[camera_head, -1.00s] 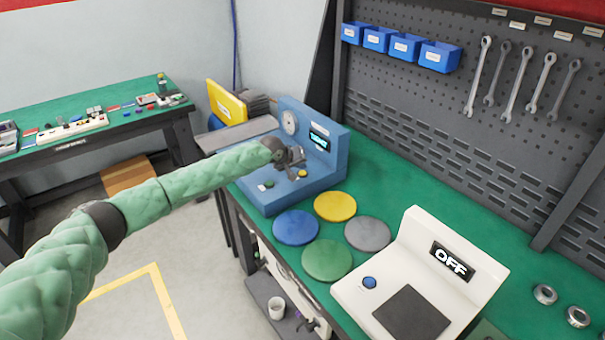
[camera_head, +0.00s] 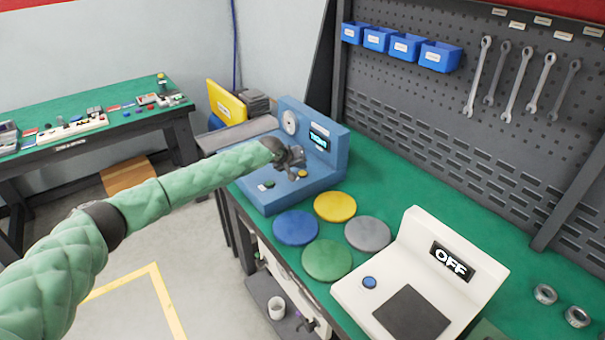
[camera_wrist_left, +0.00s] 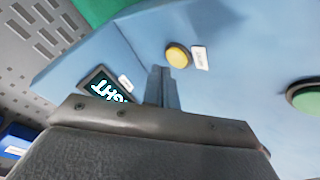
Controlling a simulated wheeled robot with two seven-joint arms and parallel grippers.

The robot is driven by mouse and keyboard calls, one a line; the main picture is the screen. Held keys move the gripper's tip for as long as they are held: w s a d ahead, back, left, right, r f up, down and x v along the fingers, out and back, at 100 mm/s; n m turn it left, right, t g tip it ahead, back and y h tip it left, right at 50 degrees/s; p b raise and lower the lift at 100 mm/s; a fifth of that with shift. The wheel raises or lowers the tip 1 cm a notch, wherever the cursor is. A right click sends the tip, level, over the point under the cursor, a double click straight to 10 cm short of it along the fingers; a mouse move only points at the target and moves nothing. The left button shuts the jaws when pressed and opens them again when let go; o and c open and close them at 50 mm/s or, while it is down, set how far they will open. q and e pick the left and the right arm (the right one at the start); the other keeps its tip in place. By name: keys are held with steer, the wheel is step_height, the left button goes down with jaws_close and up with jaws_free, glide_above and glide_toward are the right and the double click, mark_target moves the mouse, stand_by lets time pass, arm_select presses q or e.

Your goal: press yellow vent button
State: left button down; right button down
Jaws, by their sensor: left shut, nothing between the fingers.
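The yellow vent button (camera_head: 302,173) sits on the front base of the blue test machine (camera_head: 325,183). In the left wrist view the yellow button (camera_wrist_left: 178,54) is just past my left fingertips, with a small white label beside it. My left gripper (camera_head: 296,165) is shut and empty, above the machine's base and close to the yellow button. The shut fingers (camera_wrist_left: 163,75) appear apart from the button, though the exact gap is hard to tell. A green button (camera_head: 268,184) also sits on the base, at right in the wrist view (camera_wrist_left: 305,97). My right gripper is not in view.
The machine has a round gauge (camera_head: 289,122) and a lit display (camera_head: 319,140). Yellow, blue, grey and green discs (camera_head: 335,207) lie in front of it. A white device (camera_head: 345,292) reading OFF stands nearer. A pegboard with blue bins (camera_head: 402,46) is behind.

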arm_select(q)
steer(key=shift+f, duration=0.15)
arm_select(e)
steer(key=shift+s, duration=0.15)
arm_select(q)
steer(key=shift+f, duration=0.25)
steer(key=shift+f, duration=0.2)
arm_select(e)
steer(key=shift+w, duration=0.4)
arm_select(q)
steer(key=shift+f, duration=0.1)
arm_select(e)
steer(key=shift+s, duration=0.15)
arm_select(q)
steer(key=shift+f, duration=0.1)
steer(key=shift+r+p, duration=0.65)
steer(key=shift+r, duration=0.15)
arm_select(e)
steer(key=shift+s+r, duration=0.1)
steer(key=shift+r, duration=0.55)
